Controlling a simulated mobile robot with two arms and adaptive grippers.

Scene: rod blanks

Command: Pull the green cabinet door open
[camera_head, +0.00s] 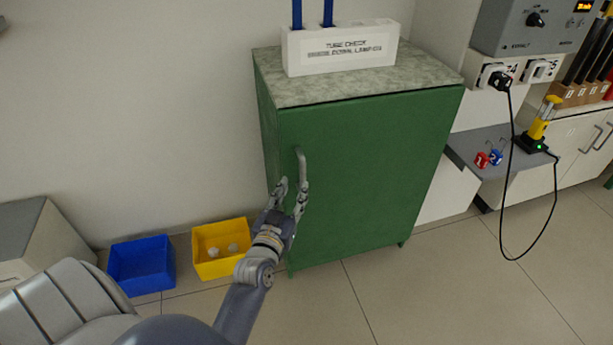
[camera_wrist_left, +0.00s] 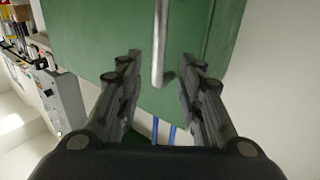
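The green cabinet (camera_head: 266,125) stands against the wall with a grey speckled top, and its green door (camera_head: 370,170) looks closed. A vertical metal handle (camera_head: 301,162) is near the door's left edge. My left gripper (camera_head: 292,186) is at the handle's lower part, its fingers spread. In the left wrist view the handle (camera_wrist_left: 159,45) runs between the two open fingers (camera_wrist_left: 160,68), with a visible gap on each side. The green door (camera_wrist_left: 110,40) lies behind it. My right gripper is not in view.
A white labelled tube rack (camera_head: 345,65) stands on the cabinet. Yellow (camera_head: 220,268) and blue (camera_head: 140,284) bins sit on the floor at left. A grey shelf (camera_head: 480,168) and hanging black cable (camera_head: 508,200) are at right. Floor before the door is clear.

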